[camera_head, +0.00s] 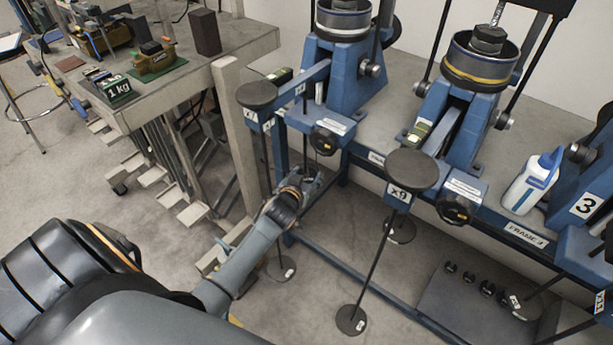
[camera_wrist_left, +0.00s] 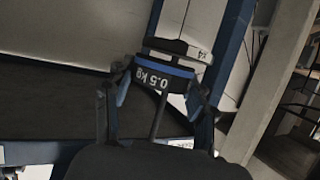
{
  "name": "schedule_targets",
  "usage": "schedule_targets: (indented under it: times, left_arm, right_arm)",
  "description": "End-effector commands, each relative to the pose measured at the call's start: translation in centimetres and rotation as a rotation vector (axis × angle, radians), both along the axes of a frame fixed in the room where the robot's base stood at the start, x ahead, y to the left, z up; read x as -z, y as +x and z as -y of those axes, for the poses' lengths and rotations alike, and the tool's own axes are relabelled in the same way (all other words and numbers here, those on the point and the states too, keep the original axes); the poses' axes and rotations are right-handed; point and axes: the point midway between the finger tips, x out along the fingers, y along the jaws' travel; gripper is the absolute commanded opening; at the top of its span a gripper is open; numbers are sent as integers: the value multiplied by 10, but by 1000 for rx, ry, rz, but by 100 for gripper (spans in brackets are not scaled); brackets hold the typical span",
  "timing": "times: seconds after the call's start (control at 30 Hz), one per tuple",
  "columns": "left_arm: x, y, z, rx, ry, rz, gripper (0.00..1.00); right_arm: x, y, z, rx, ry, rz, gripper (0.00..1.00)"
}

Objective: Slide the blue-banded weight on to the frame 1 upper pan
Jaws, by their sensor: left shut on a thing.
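The blue-banded weight (camera_wrist_left: 161,80) is black, marked 0.5 kg, and sits between the fingers of my left gripper (camera_wrist_left: 158,88). The marking is upside down in the left wrist view. A thin rod (camera_wrist_left: 157,120) meets the weight there; I cannot tell whether it is in a slot. A dark pan (camera_wrist_left: 180,47) with a x4 tag lies close to the weight's blue-banded side; contact is unclear. In the head view my left gripper (camera_head: 309,184) is low beside frame 1 (camera_head: 345,85), below its beam; the weight is hard to make out there. My right gripper is not in view.
A round-topped hanger (camera_head: 257,95) stands near my left arm. A bench (camera_head: 235,45) with a 1 kg box is at the upper left. A white bottle (camera_head: 530,183) stands farther right.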

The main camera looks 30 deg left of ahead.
Motion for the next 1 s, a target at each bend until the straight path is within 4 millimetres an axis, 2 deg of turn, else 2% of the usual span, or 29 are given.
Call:
schedule_targets:
  times: [0.7, 1.0]
  left_arm:
    - [-3, 17, -13, 2, 1, 6, 14]
    - [-3, 18, -14, 1, 1, 6, 14]
  right_arm:
    - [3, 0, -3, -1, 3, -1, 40]
    - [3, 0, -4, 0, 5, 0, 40]
